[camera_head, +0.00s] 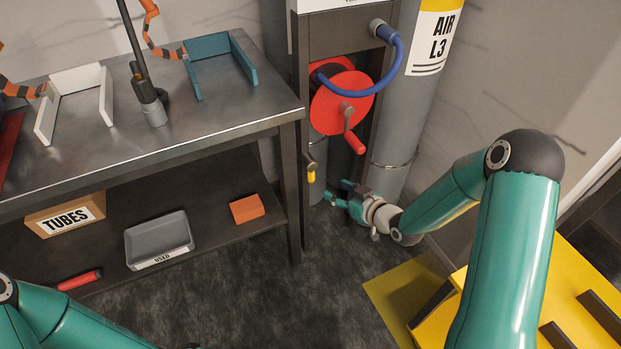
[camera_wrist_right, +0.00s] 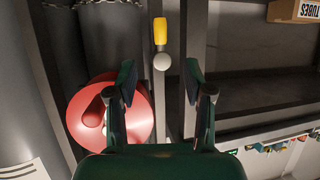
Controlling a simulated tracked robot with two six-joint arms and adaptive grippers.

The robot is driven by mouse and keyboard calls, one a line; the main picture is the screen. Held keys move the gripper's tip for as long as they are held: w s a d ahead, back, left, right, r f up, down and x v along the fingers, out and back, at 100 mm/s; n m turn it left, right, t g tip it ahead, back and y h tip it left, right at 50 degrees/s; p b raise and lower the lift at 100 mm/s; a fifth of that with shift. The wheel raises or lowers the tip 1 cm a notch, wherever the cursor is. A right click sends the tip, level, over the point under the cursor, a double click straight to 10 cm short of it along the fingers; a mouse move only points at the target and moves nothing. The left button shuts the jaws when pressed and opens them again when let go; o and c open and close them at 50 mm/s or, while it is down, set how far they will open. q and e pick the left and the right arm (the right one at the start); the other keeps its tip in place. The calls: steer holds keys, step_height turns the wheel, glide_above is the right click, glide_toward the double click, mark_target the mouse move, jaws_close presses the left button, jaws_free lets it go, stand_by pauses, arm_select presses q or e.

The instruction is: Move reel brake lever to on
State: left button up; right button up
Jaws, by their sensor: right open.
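The reel brake lever (camera_head: 311,172) is a short lever with a yellow grip, on the dark post left of the red hose reel (camera_head: 343,103). In the head view its yellow end hangs down. In the right wrist view the lever (camera_wrist_right: 160,34) shows its yellow grip and a pale round knob, ahead of and between the fingers. My right gripper (camera_head: 335,193) is open and empty, a little below and right of the lever, apart from it. Its two fingers also show in the right wrist view (camera_wrist_right: 160,78).
A metal bench (camera_head: 205,125) is at left; the floor in front is clear.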

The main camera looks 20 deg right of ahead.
mark_target(314, 178)
steer(key=b+x, duration=0.1)
steer(key=x, duration=1.2)
steer(key=shift+w+f+b, duration=0.2)
steer(key=shift+w+b, duration=0.1)
jaws_close()
